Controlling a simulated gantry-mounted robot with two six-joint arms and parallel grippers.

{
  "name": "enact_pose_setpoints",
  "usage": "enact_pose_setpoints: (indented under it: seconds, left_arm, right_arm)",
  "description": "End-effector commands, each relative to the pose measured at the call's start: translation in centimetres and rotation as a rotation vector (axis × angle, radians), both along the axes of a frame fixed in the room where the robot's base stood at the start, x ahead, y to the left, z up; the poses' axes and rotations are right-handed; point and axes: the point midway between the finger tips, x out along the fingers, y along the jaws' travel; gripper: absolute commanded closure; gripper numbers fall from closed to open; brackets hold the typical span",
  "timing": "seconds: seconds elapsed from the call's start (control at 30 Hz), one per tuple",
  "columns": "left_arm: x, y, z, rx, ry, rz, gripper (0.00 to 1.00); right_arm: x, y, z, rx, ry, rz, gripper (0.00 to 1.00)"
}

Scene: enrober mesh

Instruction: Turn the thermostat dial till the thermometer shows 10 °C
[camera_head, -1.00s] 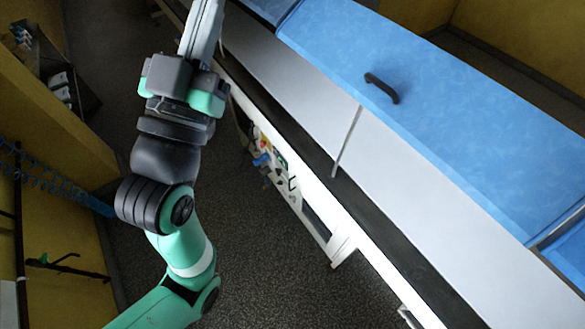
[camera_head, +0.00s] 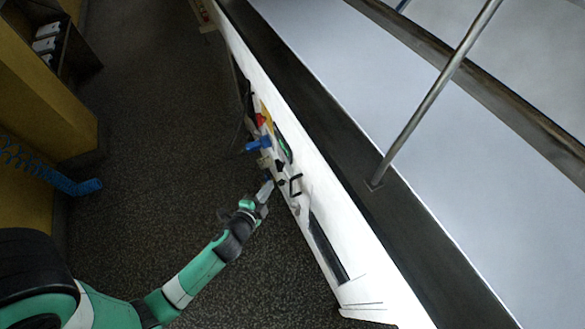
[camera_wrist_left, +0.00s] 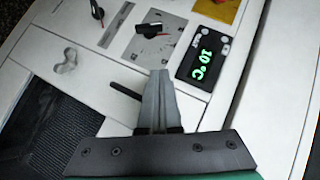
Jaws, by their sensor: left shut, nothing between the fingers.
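The thermometer display (camera_wrist_left: 203,62) is a black box that reads 10 °C in green digits in the left wrist view. It shows small on the side panel in the head view (camera_head: 283,147). Beside it is a black dial with a red mark (camera_wrist_left: 150,30) on a grey plate. A second black knob with a red mark (camera_wrist_left: 97,12) sits further left; which one is the thermostat dial I cannot tell. My left gripper (camera_wrist_left: 160,74) is shut and empty, its tips just below the dial in the picture, apart from it. It points at the panel in the head view (camera_head: 266,187).
A black bar handle (camera_wrist_left: 126,91) stands out near the fingers. A dark mesh grille (camera_wrist_left: 45,130) lies at lower left. A yellow plate (camera_wrist_left: 217,9) is above the display. A blue part (camera_head: 258,144) juts from the panel. Free floor (camera_head: 150,150) lies left of the machine.

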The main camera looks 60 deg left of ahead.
Motion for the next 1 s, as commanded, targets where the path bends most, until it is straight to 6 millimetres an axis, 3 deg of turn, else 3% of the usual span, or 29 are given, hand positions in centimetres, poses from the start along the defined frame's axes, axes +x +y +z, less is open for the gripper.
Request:
enact_pose_setpoints:
  seconds: [0.27, 0.73, 1.0]
  left_arm:
    - [0.7, 0.6, -0.4, 0.001, 0.002, 0.002, 1.00]
    - [7.9, 5.9, -3.9, 0.000, 0.000, 0.003, 1.00]
    - [7.9, 8.7, -5.3, -0.002, 0.002, 0.002, 1.00]
  right_arm:
    - [0.0, 0.0, -0.1, 0.000, -0.002, -0.001, 0.00]
    - [0.0, 0.0, -3.5, 0.000, 0.000, 0.000, 0.00]
    - [0.0, 0.0, -3.4, 0.000, -0.001, 0.000, 0.00]
